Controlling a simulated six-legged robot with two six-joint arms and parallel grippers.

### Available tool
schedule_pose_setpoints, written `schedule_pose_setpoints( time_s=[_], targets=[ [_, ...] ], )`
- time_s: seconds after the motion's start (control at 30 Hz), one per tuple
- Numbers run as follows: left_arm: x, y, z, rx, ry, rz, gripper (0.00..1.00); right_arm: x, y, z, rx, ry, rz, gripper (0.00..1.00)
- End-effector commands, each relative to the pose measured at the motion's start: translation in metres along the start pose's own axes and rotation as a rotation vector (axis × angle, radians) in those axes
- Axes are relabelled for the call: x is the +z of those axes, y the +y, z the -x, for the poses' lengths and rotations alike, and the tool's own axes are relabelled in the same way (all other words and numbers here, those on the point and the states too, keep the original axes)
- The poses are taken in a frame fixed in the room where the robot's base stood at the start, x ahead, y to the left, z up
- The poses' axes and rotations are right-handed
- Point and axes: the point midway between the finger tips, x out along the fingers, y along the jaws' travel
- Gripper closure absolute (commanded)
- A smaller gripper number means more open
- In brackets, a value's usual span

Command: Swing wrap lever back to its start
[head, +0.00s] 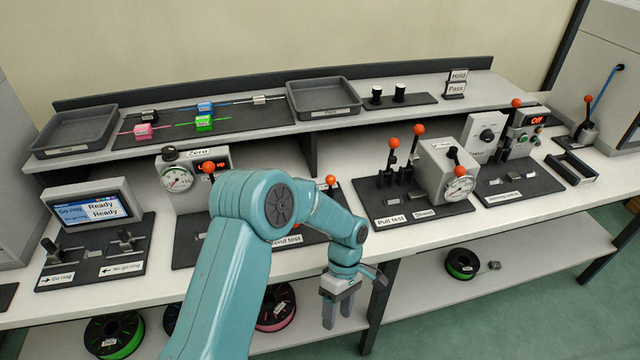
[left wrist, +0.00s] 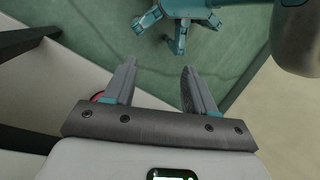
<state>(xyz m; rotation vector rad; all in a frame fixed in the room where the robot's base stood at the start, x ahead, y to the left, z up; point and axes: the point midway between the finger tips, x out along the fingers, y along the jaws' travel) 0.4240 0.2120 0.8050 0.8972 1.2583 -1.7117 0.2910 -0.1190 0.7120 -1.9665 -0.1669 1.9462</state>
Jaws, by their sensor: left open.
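My left gripper (head: 337,318) is open and empty, pointing down in front of the bench's front edge. In the left wrist view its two fingers (left wrist: 157,70) are apart with nothing between them. No label that I can read says wrap, so I cannot tell for sure which lever is the wrap lever. An orange-knobbed lever (head: 331,180) shows just right of my left arm, on the station with the partly hidden label ending in "end test" (head: 286,241). My arm covers much of that station. My gripper touches no lever. My right gripper is not in view.
A gauge station labelled Zero (head: 194,153) stands left of my arm. The Pull test station (head: 391,220), with several orange-knobbed levers, stands right of it. Green (head: 114,336) and pink (head: 275,307) spools sit below the bench. The lower shelf (head: 430,300) is partly clear.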

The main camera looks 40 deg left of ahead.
Motion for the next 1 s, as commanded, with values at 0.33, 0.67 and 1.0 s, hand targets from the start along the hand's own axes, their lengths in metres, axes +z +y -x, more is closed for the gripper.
schedule_pose_setpoints(
  time_s=[0.33, 0.67, 1.0],
  targets=[
    [0.080, -0.096, -0.189, 0.263, -0.052, -0.903, 0.44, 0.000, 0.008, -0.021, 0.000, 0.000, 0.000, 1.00],
    [0.070, -0.059, -0.175, 0.468, 0.242, -1.301, 0.44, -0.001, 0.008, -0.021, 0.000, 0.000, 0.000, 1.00],
    [0.070, -0.059, -0.175, 0.466, 0.243, -1.311, 0.57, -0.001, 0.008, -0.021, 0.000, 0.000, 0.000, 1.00]
  ],
)
